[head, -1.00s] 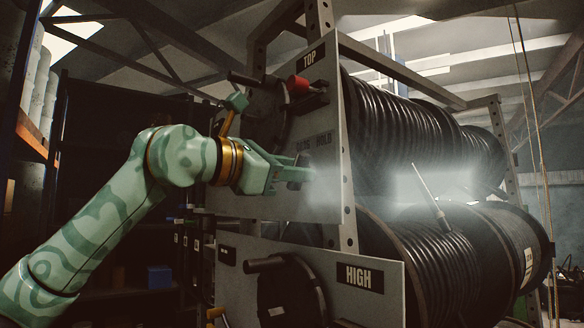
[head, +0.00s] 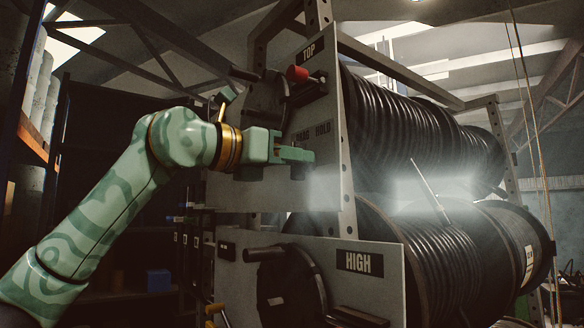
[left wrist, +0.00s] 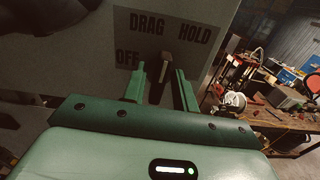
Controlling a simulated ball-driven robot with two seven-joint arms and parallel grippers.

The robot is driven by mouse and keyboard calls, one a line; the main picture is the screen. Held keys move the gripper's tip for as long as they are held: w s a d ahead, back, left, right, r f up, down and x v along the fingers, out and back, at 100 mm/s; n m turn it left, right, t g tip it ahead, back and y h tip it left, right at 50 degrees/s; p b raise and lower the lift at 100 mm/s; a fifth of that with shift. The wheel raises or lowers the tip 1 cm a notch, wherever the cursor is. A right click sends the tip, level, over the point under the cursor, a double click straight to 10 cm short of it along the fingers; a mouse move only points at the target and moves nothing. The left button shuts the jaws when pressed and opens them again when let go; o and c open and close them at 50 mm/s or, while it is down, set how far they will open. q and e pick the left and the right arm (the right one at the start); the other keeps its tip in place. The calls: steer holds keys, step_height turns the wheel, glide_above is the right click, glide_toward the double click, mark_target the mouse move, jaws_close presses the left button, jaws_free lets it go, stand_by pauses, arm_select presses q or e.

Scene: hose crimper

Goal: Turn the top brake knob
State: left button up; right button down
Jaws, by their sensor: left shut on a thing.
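The top brake knob (left wrist: 165,65) shows in the left wrist view as a dark handle with a lighter tan tip, between my two green fingers. Its tip points up toward the space below the words DRAG and HOLD on the label plate (left wrist: 128,28), with OFF to its left. My left gripper (left wrist: 160,85) is shut on the knob. In the head view my left gripper (head: 298,154) is at the upper panel (head: 325,105), below the DRAG and HOLD lettering, and hides most of the knob. My right gripper is not in view.
A red knob (head: 297,75) and a dark crank disc (head: 265,105) sit above my gripper. The upper hose reel (head: 415,130) is behind the panel. A lower panel marked HIGH (head: 360,262) is below. A cluttered workbench (left wrist: 270,115) stands at right in the wrist view.

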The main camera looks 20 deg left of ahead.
arm_select(q)
steer(key=shift+a+n+b, duration=0.1)
steer(key=shift+n+b, duration=1.2)
steer(key=shift+n, duration=1.8)
steer(key=o, duration=0.6)
steer(key=shift+a, duration=0.1)
steer(key=shift+s+a, duration=0.1)
